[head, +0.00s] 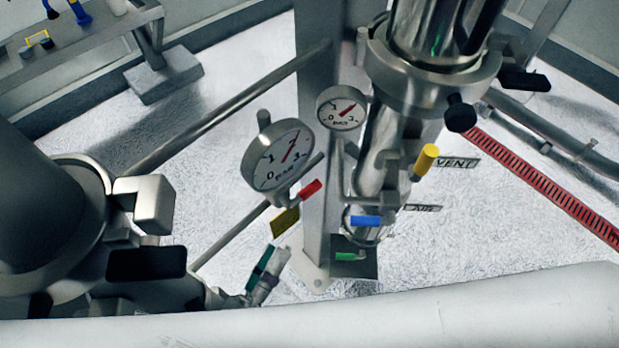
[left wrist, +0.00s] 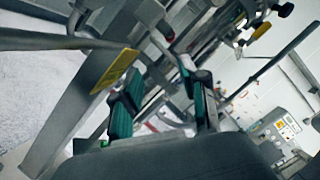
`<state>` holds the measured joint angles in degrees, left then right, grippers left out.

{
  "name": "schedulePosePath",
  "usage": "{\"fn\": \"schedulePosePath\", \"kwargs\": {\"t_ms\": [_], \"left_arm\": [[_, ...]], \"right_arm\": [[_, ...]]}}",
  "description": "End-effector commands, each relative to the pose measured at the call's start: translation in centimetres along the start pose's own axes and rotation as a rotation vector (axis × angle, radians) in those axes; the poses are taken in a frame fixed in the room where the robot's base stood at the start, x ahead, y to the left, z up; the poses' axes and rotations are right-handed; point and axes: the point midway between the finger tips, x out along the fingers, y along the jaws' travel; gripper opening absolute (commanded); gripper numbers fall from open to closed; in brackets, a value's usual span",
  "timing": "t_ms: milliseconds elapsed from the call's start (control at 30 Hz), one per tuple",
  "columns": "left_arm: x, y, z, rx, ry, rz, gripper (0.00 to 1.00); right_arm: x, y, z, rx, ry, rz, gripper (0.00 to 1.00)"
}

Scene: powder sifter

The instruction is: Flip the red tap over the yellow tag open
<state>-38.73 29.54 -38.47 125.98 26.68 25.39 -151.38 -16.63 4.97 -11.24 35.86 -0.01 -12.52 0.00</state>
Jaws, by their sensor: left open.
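The red tap (head: 310,189) is a small red lever below the larger pressure gauge (head: 277,155), in front of a grey post. The yellow tag (head: 286,222) hangs just below and left of it. My left gripper (head: 272,262), with teal pads, is below the tag and apart from the tap. In the left wrist view my left gripper (left wrist: 163,100) is open, with nothing between its fingers. The yellow tag (left wrist: 115,70) is beyond the left finger there. A small reddish patch near the top middle of that view may be the tap; I cannot tell. My right gripper is not in view.
The grey post (head: 322,130) carries a smaller gauge (head: 342,107). To its right, a metal column has a yellow tap (head: 425,160), a blue tap (head: 366,221) and a green tap (head: 346,256). A sloping pipe (head: 225,115) runs behind left. A bench (head: 90,38) stands at the back left.

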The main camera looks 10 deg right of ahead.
Motion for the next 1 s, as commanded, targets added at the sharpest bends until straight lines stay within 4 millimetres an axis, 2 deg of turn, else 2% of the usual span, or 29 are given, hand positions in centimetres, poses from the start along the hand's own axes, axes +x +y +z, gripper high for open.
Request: {"fn": "schedulePosePath", "kwargs": {"t_ms": [100, 267, 400, 700, 800, 1000], "left_arm": [[0.2, -1.3, 0.7, 0.032, -0.008, -0.027, 0.43], [2.0, -1.6, 1.0, 0.038, -0.013, -0.032, 0.43], [4.8, -1.7, 1.0, 0.036, -0.014, -0.032, 0.43], [10.2, -1.8, 1.0, 0.035, -0.011, -0.030, 0.43], [11.2, -1.7, 0.9, 0.035, -0.009, -0.028, 0.43], [12.0, -1.7, 0.9, 0.036, -0.009, -0.029, 0.43]], "right_arm": [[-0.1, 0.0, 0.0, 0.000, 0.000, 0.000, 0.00], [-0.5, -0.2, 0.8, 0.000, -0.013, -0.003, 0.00], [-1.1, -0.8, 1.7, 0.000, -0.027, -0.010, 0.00], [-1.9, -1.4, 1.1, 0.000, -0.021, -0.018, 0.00], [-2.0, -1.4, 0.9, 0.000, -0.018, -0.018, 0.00], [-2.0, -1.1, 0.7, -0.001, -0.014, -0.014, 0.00]]}}
